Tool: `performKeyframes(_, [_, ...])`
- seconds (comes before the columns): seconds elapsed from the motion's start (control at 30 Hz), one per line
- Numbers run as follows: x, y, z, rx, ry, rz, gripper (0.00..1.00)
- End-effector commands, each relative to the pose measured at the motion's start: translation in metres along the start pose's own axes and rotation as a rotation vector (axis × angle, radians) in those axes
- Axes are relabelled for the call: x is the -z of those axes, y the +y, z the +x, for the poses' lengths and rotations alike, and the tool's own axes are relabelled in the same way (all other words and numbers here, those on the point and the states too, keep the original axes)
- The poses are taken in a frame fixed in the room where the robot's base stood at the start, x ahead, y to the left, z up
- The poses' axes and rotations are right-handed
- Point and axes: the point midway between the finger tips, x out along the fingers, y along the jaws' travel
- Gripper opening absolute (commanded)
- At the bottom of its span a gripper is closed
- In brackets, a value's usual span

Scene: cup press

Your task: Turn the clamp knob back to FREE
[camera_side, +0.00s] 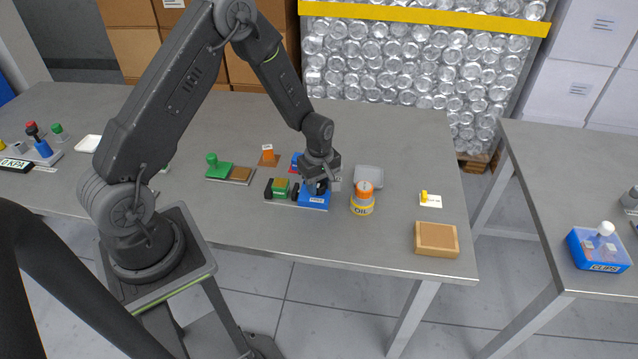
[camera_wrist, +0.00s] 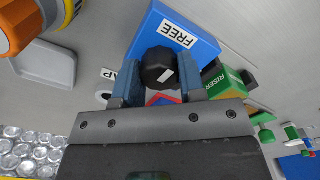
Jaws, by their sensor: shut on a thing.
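The clamp is a blue block (camera_wrist: 172,32) with a white FREE label (camera_wrist: 179,34) on its face. It also shows in the side view (camera_side: 314,202), below my gripper (camera_side: 319,187). The dark faceted clamp knob (camera_wrist: 158,62) has a short white mark on it. In the wrist view, my gripper (camera_wrist: 160,80) has one finger on each side of the knob and is shut on it. The knob is hidden by the fingers in the side view. Where the white mark points relative to the label is hard to tell.
A green RISER block (camera_wrist: 226,82) stands beside the clamp, also in the side view (camera_side: 281,187). The orange-topped OIL can (camera_side: 362,202) is close on the other side, with a grey tray (camera_side: 369,174) behind.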

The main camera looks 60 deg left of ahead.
Motion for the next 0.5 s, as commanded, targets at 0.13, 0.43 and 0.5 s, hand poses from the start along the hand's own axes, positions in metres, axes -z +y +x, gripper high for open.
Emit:
performKeyframes(0.13, [0.0006,0.0009,-0.0009,-0.003,0.001,-0.049,0.13])
performKeyframes(0.43, [0.0007,0.0009,-0.0009,-0.003,0.001,-0.086,0.13])
performKeyframes(0.5, [0.0007,0.0009,-0.0010,-0.003,0.001,-0.087,0.13])
